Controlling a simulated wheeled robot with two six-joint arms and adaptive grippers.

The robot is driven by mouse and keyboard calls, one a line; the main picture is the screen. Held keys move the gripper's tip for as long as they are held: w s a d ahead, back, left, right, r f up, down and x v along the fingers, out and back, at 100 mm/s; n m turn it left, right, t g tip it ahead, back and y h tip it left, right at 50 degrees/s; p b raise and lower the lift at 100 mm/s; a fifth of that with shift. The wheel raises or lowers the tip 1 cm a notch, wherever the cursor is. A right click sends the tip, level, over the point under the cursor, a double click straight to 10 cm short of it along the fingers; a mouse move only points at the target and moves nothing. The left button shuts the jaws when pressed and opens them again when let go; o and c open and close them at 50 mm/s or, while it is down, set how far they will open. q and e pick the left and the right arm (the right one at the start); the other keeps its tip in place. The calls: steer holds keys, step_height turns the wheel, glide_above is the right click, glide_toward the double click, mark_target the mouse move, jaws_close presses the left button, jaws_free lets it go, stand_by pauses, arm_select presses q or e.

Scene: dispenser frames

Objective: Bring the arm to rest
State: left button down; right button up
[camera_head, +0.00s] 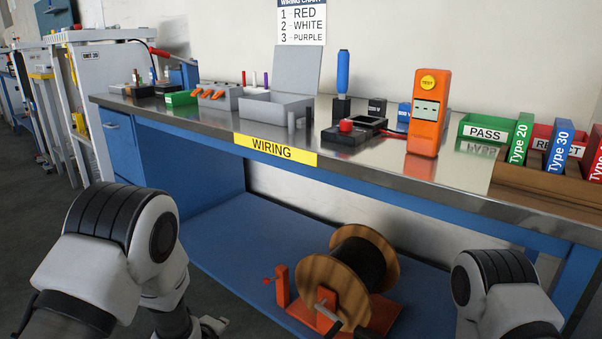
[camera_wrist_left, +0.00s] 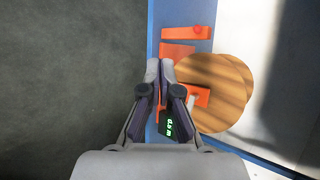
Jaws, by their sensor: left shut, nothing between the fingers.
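My left arm comes in at the lower left of the head view, bent downward. Only a small part of my left gripper (camera_head: 212,325) shows there, at the bottom edge beside the bench's lower shelf. In the left wrist view my left gripper (camera_wrist_left: 160,66) has its fingertips together and nothing between them. It points down at the edge of the blue shelf, left of the wooden spool. My right arm shows at the lower right of the head view. Its gripper is out of the picture.
The wiring bench (camera_head: 390,180) stands ahead, with a tester (camera_head: 427,115), a grey box (camera_head: 275,108) and a PASS bin (camera_head: 486,132) on top. A cable spool (camera_head: 345,275) on an orange stand sits on the lower shelf (camera_head: 235,235). Open floor (camera_head: 40,190) lies to the left.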

arm_select(q)
steer(key=s+a+r+n+g+p, duration=0.2)
steer(key=s+r+n+p, duration=0.4)
steer(key=s+p, duration=0.5)
steer(key=s+a+r+n+g+p, duration=0.2)
steer(key=s+r+n+g+p, duration=0.3)
steer(key=s+n+p, duration=0.4)
steer(key=s+a+r+n+g+y+p, duration=0.1)
steer(key=s+a+r+n+g+p, duration=0.1)
steer(key=s+r+n+p, duration=0.5)
steer(key=s+n+g+p, duration=0.1)
steer(key=s+p, duration=0.5)
steer(key=s, duration=0.4)
steer(key=shift+r+n+g, duration=0.3)
steer(key=shift+r+g, duration=0.05)
steer(key=shift+g, duration=0.05)
